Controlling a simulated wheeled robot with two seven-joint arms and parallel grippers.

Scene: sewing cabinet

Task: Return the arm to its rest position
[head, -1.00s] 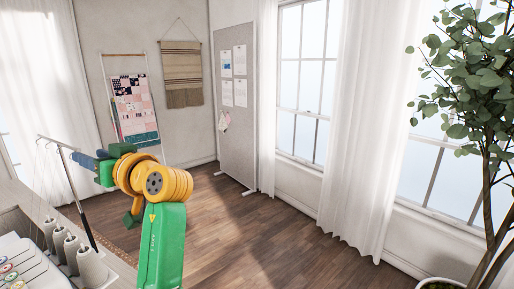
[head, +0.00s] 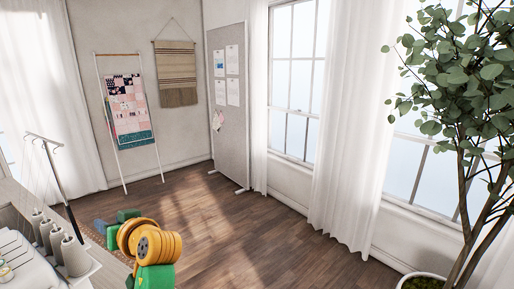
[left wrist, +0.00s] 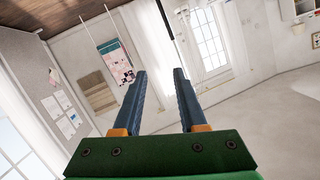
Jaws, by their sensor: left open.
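My left arm (head: 150,245), green and yellow, shows low in the head view, left of centre. The lower part of the arm is cut off by the frame. My right arm and gripper are not in view.
Thread cones (head: 75,255) and a metal thread stand (head: 58,180) are on the cabinet at the left. The wooden floor (head: 230,225) to the right is clear. A grey pinboard (head: 230,120) stands farther back; a potted plant (head: 465,130) is at the right.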

